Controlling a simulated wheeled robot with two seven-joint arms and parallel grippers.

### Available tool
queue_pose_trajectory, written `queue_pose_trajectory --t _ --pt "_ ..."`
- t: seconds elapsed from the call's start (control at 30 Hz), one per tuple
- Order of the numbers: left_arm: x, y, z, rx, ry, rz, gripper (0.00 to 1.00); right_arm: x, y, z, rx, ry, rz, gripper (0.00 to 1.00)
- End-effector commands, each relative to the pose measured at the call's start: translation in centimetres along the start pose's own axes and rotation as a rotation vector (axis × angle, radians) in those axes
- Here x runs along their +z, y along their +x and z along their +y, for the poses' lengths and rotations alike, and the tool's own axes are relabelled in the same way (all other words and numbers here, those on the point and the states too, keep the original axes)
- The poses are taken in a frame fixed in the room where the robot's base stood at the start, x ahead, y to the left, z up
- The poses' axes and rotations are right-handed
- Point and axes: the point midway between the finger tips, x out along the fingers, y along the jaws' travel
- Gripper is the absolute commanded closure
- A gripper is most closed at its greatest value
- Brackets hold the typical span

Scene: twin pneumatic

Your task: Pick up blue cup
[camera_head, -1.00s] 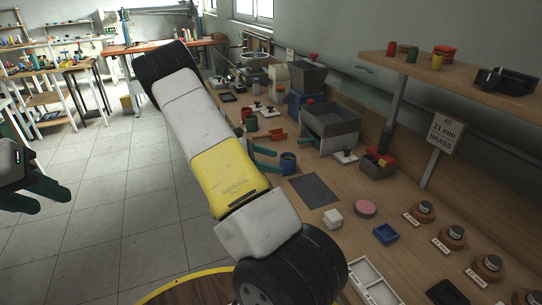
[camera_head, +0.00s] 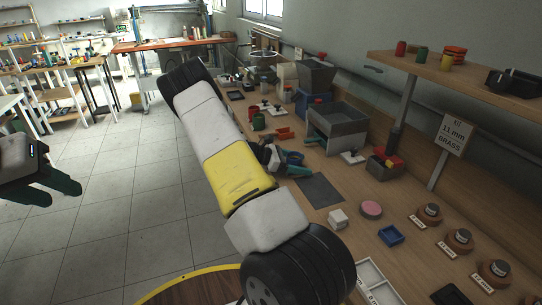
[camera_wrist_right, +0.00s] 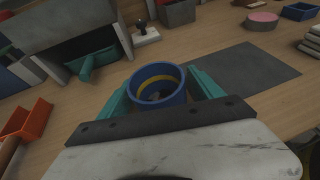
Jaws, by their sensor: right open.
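The blue cup (camera_wrist_right: 158,84) stands on the wooden bench in the right wrist view, upright, with a yellow band inside. My right gripper (camera_wrist_right: 156,92) is open, with one teal finger to the left of the cup and one to the right. I cannot tell whether either finger touches it. In the head view my right gripper (camera_head: 292,165) is low over the bench beside the dark mat, and the cup is mostly hidden there. My left gripper (camera_head: 62,194) is open and empty over the floor at the left edge.
A dark grey mat (camera_head: 320,190) lies beside the cup.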

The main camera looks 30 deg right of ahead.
Motion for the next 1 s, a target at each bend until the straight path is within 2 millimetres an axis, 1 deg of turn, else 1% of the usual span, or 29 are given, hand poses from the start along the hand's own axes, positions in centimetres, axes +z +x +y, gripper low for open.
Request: queue_pose_trajectory --t 0.07,0.17,0.2,0.37,0.4,0.43,0.77,0.87,1.0 --pt "0.0 0.0 0.0 0.000 0.000 0.000 0.64 0.0 0.0 0.0 0.000 0.000 0.000 0.24" --pt "0.0 0.0 0.0 0.000 0.000 0.000 0.64 0.0 0.0 0.0 0.000 0.000 0.000 0.42" --pt "0.0 0.0 0.0 0.000 0.000 0.000 0.64 0.0 0.0 0.0 0.000 0.000 0.000 0.50" --pt "0.0 0.0 0.0 0.000 0.000 0.000 0.64 0.0 0.0 0.0 -0.001 0.000 0.000 0.81" --pt "0.0 0.0 0.0 0.000 0.000 0.000 0.64 0.0 0.0 0.0 0.000 0.000 0.000 0.89" --pt "0.0 0.0 0.0 0.000 0.000 0.000 0.64 0.0 0.0 0.0 0.000 0.000 0.000 0.94" --pt "0.0 0.0 0.0 0.000 0.000 0.000 0.64 0.3 -0.2 0.0 0.000 0.002 0.000 0.94" --pt "0.0 0.0 0.0 0.000 0.000 0.000 0.64 1.1 -0.4 0.0 -0.001 0.003 0.000 0.94" --pt "0.0 0.0 0.0 0.000 0.000 0.000 0.64 2.6 -1.0 0.0 0.000 0.004 0.001 0.94"
